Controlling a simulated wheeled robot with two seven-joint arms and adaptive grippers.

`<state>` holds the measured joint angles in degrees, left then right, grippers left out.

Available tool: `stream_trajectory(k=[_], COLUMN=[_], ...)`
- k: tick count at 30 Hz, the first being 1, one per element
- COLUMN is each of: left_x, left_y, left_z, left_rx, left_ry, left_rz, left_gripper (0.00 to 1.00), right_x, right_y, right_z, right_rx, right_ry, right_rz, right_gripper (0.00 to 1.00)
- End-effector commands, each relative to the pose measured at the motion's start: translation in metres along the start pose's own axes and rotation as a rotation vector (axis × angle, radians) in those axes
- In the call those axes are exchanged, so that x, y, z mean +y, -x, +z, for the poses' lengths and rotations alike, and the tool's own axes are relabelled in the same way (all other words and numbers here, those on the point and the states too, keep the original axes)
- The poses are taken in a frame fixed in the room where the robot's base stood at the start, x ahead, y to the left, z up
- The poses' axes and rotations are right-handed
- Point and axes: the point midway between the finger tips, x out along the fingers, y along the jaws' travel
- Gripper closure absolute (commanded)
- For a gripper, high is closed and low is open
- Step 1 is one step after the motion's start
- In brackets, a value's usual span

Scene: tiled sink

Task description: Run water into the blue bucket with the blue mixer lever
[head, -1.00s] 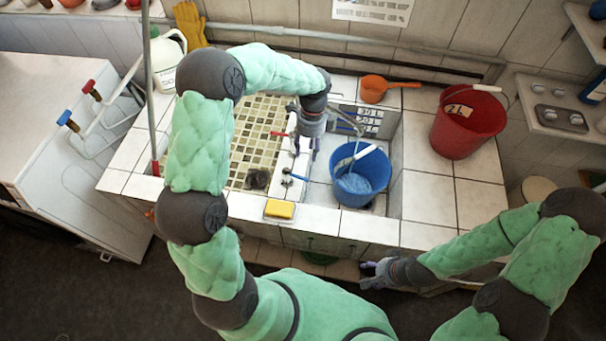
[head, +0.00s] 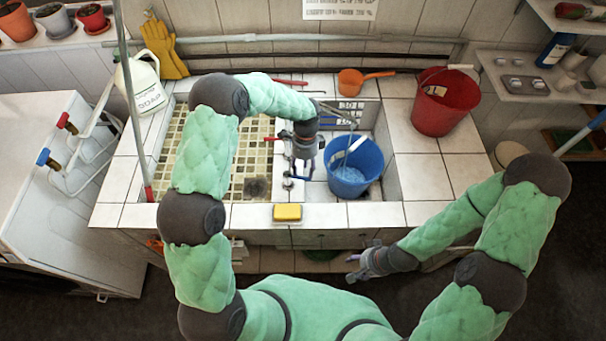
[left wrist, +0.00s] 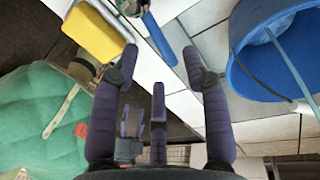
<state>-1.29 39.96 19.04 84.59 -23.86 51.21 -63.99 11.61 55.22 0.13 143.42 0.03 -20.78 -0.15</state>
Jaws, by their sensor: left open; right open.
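The blue bucket (head: 374,172) stands upright in the right basin, with a pale handle and bluish contents, perhaps water; I cannot tell whether water is flowing. The blue mixer lever (head: 297,177) is on the divider left of the bucket. It also shows in the left wrist view (left wrist: 160,40), just beyond and between the fingertips. The red lever (head: 270,139) is further back. My left gripper (head: 304,164) is open and empty above the divider, close to the blue lever; contact cannot be told. My right gripper (head: 355,268) is open and empty in front of the counter.
A yellow sponge (head: 287,212) lies on the front edge, also in the left wrist view (left wrist: 90,33). A red bucket (head: 446,110) stands on the right counter. An orange dipper (head: 351,82) lies behind the basin. A tiled basin (head: 210,165) is on the left.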

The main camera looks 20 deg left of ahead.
Motion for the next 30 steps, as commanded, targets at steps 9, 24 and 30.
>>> stream_trajectory(k=[9,24,30], left_x=[0.0,0.0,-0.001], left_y=[-0.03,-0.032,-0.032], left_z=[0.0,0.0,0.0], left_rx=[0.0,0.0,0.003], left_ry=[-0.001,-0.001,0.014], left_rz=[0.0,0.0,-0.002], left_gripper=[0.54,1.0,1.0], right_x=[0.001,0.001,0.001], right_y=[-0.001,-0.001,-0.003], right_z=[0.0,0.0,0.0], right_rx=[0.0,0.0,0.0], right_ry=[0.0,0.0,0.0], right_rz=[0.0,0.0,0.0], right_gripper=[0.45,0.45,0.45])
